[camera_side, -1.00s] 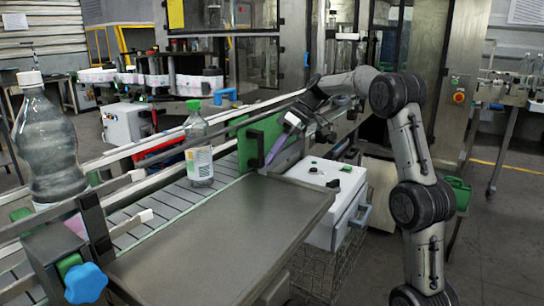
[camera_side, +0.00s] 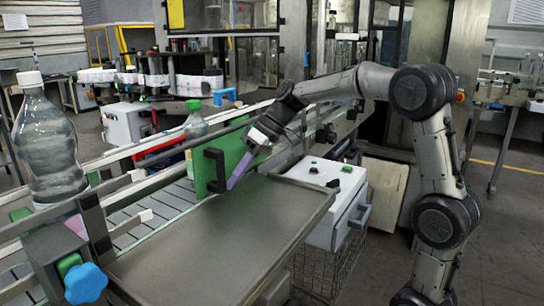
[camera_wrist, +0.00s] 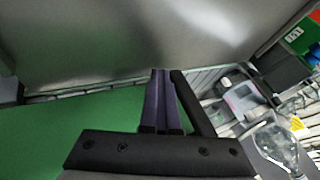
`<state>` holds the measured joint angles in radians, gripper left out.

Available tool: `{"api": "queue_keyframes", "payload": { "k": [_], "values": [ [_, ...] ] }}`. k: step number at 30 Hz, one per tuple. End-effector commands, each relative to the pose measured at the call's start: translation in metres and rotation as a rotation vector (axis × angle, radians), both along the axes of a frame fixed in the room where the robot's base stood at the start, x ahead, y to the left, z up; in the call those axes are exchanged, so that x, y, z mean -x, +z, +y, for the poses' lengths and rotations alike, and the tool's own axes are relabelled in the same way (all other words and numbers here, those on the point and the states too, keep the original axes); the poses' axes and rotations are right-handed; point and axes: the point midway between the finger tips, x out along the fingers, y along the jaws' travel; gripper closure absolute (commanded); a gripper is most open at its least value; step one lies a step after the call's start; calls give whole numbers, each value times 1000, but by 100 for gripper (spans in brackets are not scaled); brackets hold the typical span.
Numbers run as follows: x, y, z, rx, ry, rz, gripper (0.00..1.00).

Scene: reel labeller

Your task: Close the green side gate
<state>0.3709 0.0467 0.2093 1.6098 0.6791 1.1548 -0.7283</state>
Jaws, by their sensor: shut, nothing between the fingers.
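The green side gate (camera_side: 235,150) stands upright along the near side of the conveyor, with a black handle (camera_side: 214,172) on its face. In the wrist view, the shut fingers (camera_wrist: 160,72) lie beside a dark bar, with the green gate (camera_wrist: 70,125) to the left. I cannot tell whether the fingers touch the gate or handle.
A bare metal table (camera_side: 220,240) lies in front of the gate. The slatted conveyor (camera_side: 155,215) runs on to the left, past a large clear bottle (camera_side: 48,145) and a blue knob (camera_side: 85,284). A white box (camera_side: 325,178) stands right of the table.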

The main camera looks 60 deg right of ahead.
Motion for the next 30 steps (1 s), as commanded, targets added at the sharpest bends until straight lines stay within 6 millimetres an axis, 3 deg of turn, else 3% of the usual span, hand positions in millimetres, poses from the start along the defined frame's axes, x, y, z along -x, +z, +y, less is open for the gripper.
{"api": "queue_keyframes", "payload": {
  "k": [1, 3, 12, 18, 30],
  "values": [
    [1, 0, 19, -1, 9, 0, 100],
    [1, 0, 39, -1, 10, -1, 100],
    [0, 0, 99, 0, 5, 0, 100],
    [0, 0, 114, -1, 0, 0, 100],
    [0, -1, 119, -5, 3, 4, 100]
  ]
}}
